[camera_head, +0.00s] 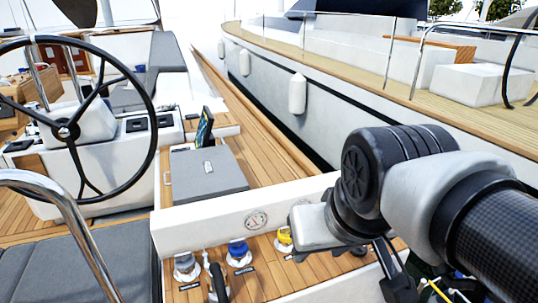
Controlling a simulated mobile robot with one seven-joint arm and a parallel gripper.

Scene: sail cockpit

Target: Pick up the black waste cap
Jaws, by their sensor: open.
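A row of deck fittings sits on a small teak ledge at the bottom centre: a grey cap (186,265), a blue cap (238,250) and a yellow cap (285,237), each with a small dark label by it. A dark rounded piece (359,250) shows partly under my wrist, at the ledge's right end; it may be the black waste cap, but I cannot tell. My gripper (394,280) points down at the lower right, right of the row. Its dark fingers look empty, and they are open. My wrist hides part of the ledge.
A black upright handle (218,284) stands in front of the grey and blue caps. A white wall with a round emblem (256,220) rises behind the row. A steering wheel (75,125) and a chrome rail (75,225) are at left. Another boat (330,105) lies alongside.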

